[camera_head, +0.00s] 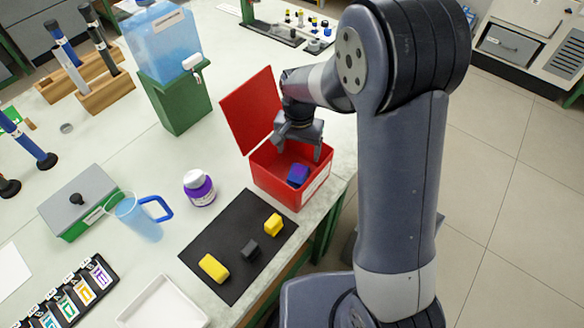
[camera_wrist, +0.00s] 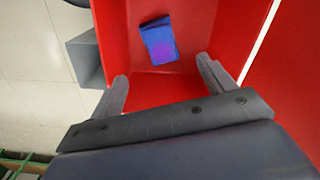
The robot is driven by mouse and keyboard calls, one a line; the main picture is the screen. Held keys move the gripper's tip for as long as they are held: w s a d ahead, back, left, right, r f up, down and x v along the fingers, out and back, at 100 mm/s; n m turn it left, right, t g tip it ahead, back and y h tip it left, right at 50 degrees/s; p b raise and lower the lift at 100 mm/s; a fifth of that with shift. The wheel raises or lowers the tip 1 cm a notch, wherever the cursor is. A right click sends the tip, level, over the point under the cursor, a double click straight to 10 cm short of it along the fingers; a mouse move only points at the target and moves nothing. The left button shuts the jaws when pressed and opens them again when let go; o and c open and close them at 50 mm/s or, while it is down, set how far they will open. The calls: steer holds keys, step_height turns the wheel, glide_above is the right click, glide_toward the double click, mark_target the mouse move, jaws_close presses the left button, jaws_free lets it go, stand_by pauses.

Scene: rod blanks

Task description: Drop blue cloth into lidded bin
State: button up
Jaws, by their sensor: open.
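The lidded bin (camera_head: 274,186) is a red box on the table's right side, its red lid (camera_head: 249,108) standing open at the back left. The blue cloth (camera_head: 298,175) is a small folded blue-purple piece lying inside the bin. The cloth (camera_wrist: 158,41) also shows in the wrist view, on the red floor of the bin (camera_wrist: 208,30). My gripper (camera_head: 298,152) is over the bin's opening, with its fingers apart and empty. In the wrist view my gripper (camera_wrist: 165,88) has its two fingertips apart, and the cloth lies beyond them, not between them.
A black mat (camera_head: 238,245) with yellow and dark blocks lies in front of the bin. A purple-and-white jar (camera_head: 199,188), a blue-handled jug (camera_head: 139,217) and a green stand with a water tank (camera_head: 175,99) are to the left. Open floor lies at the right.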

step_height(320, 180, up, 11)
steer(key=b, duration=0.1)
stand_by(0.5)
steer(key=shift+f, duration=0.1)
step_height(320, 180, down, 10)
steer(key=p, duration=0.1)
steer(key=shift+r+p, duration=1.7)
steer(key=shift+r, duration=0.35)
